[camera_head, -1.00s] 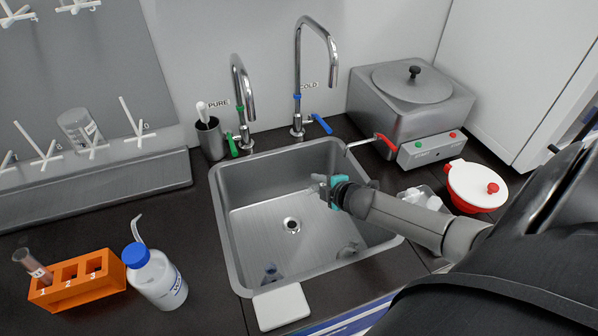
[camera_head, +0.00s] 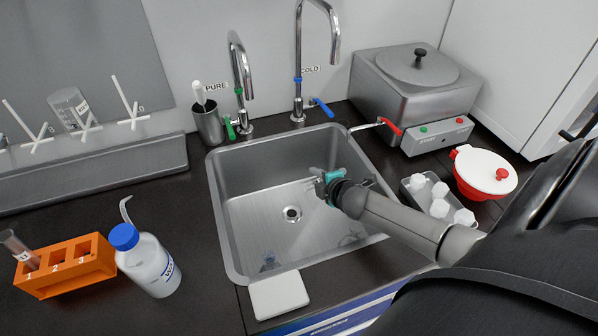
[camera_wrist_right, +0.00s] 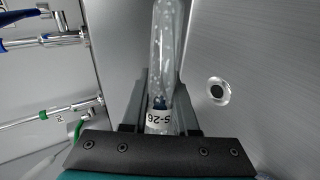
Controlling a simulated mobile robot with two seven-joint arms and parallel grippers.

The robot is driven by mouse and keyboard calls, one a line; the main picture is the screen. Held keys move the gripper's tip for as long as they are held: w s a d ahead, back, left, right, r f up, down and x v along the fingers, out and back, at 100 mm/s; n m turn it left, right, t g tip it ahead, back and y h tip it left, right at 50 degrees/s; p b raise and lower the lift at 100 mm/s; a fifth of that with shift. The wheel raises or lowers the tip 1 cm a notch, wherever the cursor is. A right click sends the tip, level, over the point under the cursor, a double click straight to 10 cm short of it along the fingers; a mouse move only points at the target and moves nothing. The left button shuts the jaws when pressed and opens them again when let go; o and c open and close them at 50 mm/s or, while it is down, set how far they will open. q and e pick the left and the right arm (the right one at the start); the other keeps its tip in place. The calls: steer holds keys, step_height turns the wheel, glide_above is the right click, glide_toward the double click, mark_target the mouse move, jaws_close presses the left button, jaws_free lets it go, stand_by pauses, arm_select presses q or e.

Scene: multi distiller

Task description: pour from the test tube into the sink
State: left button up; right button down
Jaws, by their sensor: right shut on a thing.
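My right gripper (camera_head: 321,185) is over the steel sink (camera_head: 262,242), to the right of the drain in the head view. In the right wrist view, the gripper (camera_wrist_right: 160,103) is shut on a clear test tube (camera_wrist_right: 167,50) with a label reading "S-26". The tube runs out past the fingertips beside the sink drain (camera_wrist_right: 217,91). Its mouth is out of view, and I cannot tell how much liquid it holds. In the head view the held tube is hard to make out. My left gripper is not in view.
An orange rack (camera_head: 93,268) with one tube (camera_head: 20,249) and a blue-capped wash bottle (camera_head: 150,265) stand left of the sink. Two taps (camera_head: 244,90) (camera_head: 298,85) rise behind it. A steel bath (camera_head: 420,95), red pot (camera_head: 484,174) and tray of white pieces (camera_head: 439,207) are right.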

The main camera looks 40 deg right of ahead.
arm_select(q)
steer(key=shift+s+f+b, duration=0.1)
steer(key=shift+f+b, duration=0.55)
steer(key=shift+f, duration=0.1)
arm_select(e)
steer(key=shift+a+f, duration=0.1)
steer(key=shift+f, duration=0.35)
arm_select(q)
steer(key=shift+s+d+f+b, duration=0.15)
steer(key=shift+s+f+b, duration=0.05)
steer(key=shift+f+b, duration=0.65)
arm_select(e)
steer(key=shift+f+n+h, duration=0.2)
steer(key=shift+n+h, duration=0.4)
steer(key=shift+h, duration=0.1)
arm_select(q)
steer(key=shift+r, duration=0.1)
arm_select(e)
steer(key=shift+r, duration=0.3)
arm_select(q)
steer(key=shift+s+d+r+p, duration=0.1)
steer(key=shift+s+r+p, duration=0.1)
steer(key=shift+p, duration=0.1)
arm_select(e)
steer(key=shift+r+n+h, duration=0.5)
steer(key=shift+r, duration=0.4)
